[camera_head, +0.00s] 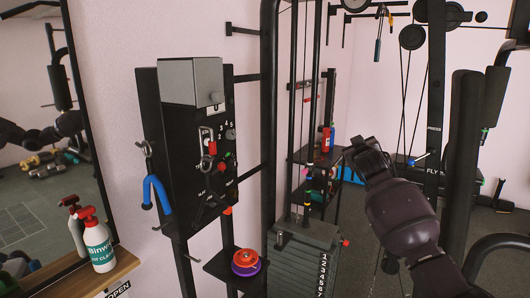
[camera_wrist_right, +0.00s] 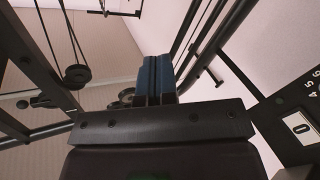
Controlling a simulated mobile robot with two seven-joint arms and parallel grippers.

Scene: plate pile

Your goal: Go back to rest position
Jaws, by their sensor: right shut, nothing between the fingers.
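My right arm comes in from the right in the head view, and its dark gripper (camera_head: 364,153) is raised in front of the gym machine, apart from the control box. In the right wrist view its two blue-tipped fingers (camera_wrist_right: 154,76) are together with nothing between them. My left gripper is not in view. A small pile of round plates, red-orange on purple (camera_head: 247,262), sits on a small black shelf (camera_head: 225,277) in the lower middle.
A black control box (camera_head: 185,130) with knobs and numbers stands on the left. A spray bottle (camera_head: 98,243) stands on a wooden ledge (camera_head: 120,262) by the mirror (camera_head: 40,200). A grey weight stack (camera_head: 305,262) and black machine posts (camera_head: 462,150) surround my right arm.

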